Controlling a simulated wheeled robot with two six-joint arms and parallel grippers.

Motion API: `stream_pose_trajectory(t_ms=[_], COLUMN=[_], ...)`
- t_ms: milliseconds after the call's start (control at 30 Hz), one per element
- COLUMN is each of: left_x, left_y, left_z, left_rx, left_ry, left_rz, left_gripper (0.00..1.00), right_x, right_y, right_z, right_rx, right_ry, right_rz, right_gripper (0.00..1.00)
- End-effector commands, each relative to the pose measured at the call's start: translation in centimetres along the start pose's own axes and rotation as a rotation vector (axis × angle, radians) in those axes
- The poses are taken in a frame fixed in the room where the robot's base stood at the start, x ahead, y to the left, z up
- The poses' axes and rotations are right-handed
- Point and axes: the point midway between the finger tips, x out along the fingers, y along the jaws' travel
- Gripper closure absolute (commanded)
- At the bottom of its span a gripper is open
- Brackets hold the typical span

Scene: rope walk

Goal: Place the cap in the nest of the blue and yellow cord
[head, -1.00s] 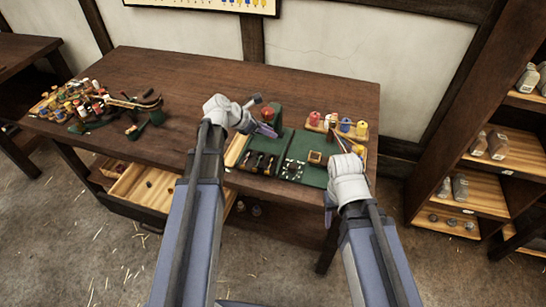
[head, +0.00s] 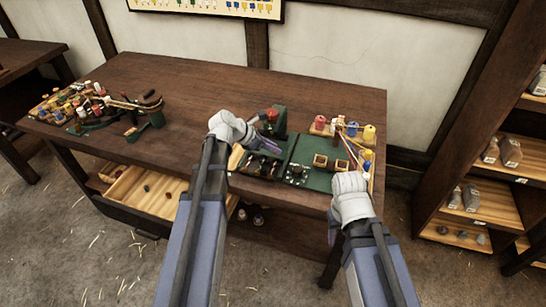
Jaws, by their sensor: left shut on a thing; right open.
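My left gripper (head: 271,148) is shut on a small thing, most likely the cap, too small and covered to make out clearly. It is low over the dark tray of tools, left of the green mat (head: 316,181).
A green stand with a red top (head: 272,115) is behind the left gripper. Clutter (head: 95,108) fills the table's left end. The table's middle (head: 190,95) is clear.

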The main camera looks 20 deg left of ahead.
Motion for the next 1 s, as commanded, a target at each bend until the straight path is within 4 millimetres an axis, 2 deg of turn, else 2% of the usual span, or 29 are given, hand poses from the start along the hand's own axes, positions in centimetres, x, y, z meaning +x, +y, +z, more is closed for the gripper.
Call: stream_pose_trajectory(t_ms=[33, 233, 567, 1000], left_x=[0.7, 2.4, 2.3, 3.2], left_y=[0.0, 0.0, 0.0, 0.0], left_z=[-0.7, -2.4, -2.3, -3.2], left_rx=[0.0, 0.0, 0.0, 0.0], left_ry=[0.0, 0.0, 0.0, 0.0], left_rz=[0.0, 0.0, 0.0, 0.0], left_gripper=[1.0, 1.0, 1.0, 1.0], right_x=[1.0, 3.3, 3.3, 4.5], right_y=[-0.1, -0.3, -0.3, -0.4], right_z=[-0.1, -0.2, -0.2, -0.3], right_rx=[0.0, 0.0, 0.0, 0.0], right_ry=[0.0, 0.0, 0.0, 0.0], right_rz=[0.0, 0.0, 0.0, 0.0], right_gripper=[0.5, 0.5, 0.5, 0.5])
